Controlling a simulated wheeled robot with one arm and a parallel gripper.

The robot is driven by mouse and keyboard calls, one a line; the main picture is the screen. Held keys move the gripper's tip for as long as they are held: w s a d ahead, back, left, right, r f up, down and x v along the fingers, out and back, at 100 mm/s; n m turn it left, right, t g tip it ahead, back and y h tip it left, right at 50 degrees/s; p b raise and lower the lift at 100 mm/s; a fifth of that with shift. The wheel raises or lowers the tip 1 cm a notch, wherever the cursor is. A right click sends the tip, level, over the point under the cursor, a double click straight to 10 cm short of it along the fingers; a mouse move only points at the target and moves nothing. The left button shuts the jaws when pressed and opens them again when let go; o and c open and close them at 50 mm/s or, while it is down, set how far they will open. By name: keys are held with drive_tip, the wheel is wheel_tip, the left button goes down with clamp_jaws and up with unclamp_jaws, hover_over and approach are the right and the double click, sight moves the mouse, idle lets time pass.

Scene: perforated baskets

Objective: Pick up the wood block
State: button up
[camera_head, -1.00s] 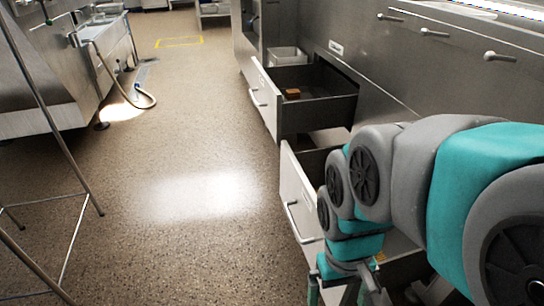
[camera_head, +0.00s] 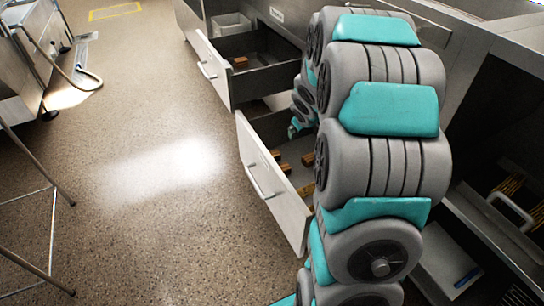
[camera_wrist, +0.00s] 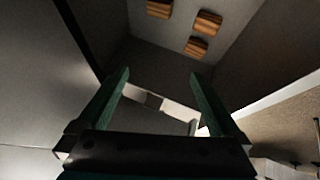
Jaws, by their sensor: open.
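Several wood blocks lie in the lower open drawer (camera_head: 262,190); one wood block (camera_head: 309,159) and another wood block (camera_head: 286,168) show clearly in the head view. A single wood block (camera_head: 240,62) lies in the upper open drawer (camera_head: 217,75). In the wrist view, three wood blocks (camera_wrist: 197,46) show near the top, on a grey drawer floor. My gripper (camera_wrist: 160,73) is open, with nothing between its two green fingers. The blocks show beyond its fingertips and apart from them. My arm hides the gripper's fingers and part of the lower drawer in the head view.
A white bin (camera_head: 232,24) stands behind the upper drawer. A metal stand (camera_head: 52,215) is at the left. An open compartment with a white tray (camera_head: 450,262) is at the right. The speckled floor (camera_head: 150,120) left of the drawers is clear.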

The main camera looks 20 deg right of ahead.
drive_tip(key=w+d+f+n+t+y, duration=0.2)
drive_tip(key=w+d+f+y, duration=0.1)
drive_tip(key=w+f, duration=0.4)
drive_tip(key=n+t+y, duration=0.1)
drive_tip(key=t+y, duration=0.2)
drive_tip(key=y, duration=0.2)
approach(274, 154)
drive_tip(key=shift+s+d+r, duration=0.15)
drive_tip(key=shift+d+r, duration=0.4)
drive_tip(key=shift+r, duration=0.05)
drive_tip(key=shift+s+a+f, duration=0.1)
drive_tip(key=shift+a+f, duration=0.05)
drive_tip(key=shift+a, duration=0.05)
drive_tip(key=shift+a+f, duration=0.1)
drive_tip(key=shift+a, duration=0.05)
drive_tip(key=x, duration=0.6)
drive_tip(key=shift+w+a+f, duration=0.1)
drive_tip(key=shift+w+a, duration=0.05)
drive_tip(key=shift+w, duration=0.15)
drive_tip(key=x, duration=0.4)
drive_tip(key=shift+s+a+f, duration=0.15)
drive_tip(key=shift+f, duration=0.15)
drive_tip(key=shift+w+a+f, duration=0.1)
drive_tip(key=shift+w+f, duration=0.1)
drive_tip(key=shift+w, duration=0.2)
